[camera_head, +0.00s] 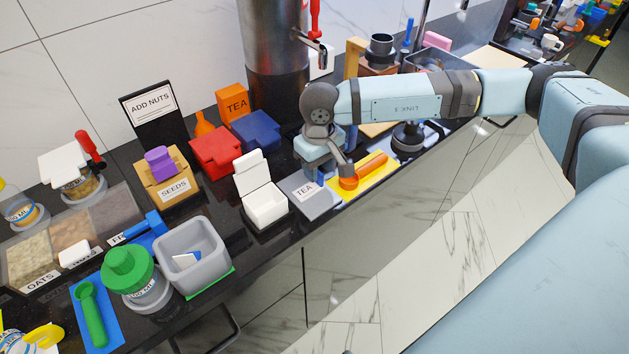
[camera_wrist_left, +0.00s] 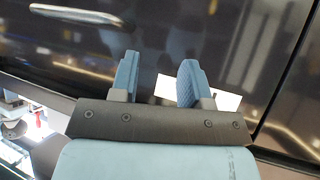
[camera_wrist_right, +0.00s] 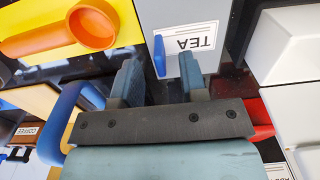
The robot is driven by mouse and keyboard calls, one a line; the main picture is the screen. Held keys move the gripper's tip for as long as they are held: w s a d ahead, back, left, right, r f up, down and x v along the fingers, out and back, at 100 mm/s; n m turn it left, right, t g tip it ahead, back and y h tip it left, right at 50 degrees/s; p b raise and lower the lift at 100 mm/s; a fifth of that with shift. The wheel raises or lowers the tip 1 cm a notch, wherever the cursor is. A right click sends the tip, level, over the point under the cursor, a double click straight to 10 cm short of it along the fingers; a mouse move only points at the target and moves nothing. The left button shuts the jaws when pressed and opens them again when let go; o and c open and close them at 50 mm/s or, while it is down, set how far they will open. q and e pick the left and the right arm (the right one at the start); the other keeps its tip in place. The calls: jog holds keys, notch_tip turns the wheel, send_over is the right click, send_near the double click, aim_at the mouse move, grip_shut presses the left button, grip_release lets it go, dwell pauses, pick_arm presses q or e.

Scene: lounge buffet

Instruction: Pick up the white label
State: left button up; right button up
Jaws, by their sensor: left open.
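A white label reading TEA (camera_head: 305,191) lies on a grey mat (camera_head: 299,182) on the dark counter. It also shows, upside down, in the right wrist view (camera_wrist_right: 192,40). My right gripper (camera_wrist_right: 157,72) is open above the counter beside this mat, with nothing seen held between its fingers. A small blue piece (camera_wrist_right: 159,56) shows beyond the finger gap, at the label's edge. Other white labels read SEEDS (camera_head: 174,189), ADD NUTS (camera_head: 151,105) and OATS (camera_head: 40,282). My left gripper (camera_wrist_left: 158,82) is open and empty, facing dark cabinet fronts; the head view does not show it.
An orange scoop (camera_head: 366,171) lies on a yellow mat (camera_head: 384,180) beside the label. A white open box (camera_head: 265,207) stands left of the grey mat. Red (camera_head: 213,150) and blue (camera_head: 257,130) containers stand behind. A grey bin (camera_head: 193,262) stands at front left.

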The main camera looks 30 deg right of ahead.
jog(key=shift+f, duration=1.45)
grip_shut()
jog(key=shift+r, duration=0.1)
notch_tip(320, 180, up, 24)
jog(key=shift+p, duration=0.4)
dwell(1.1)
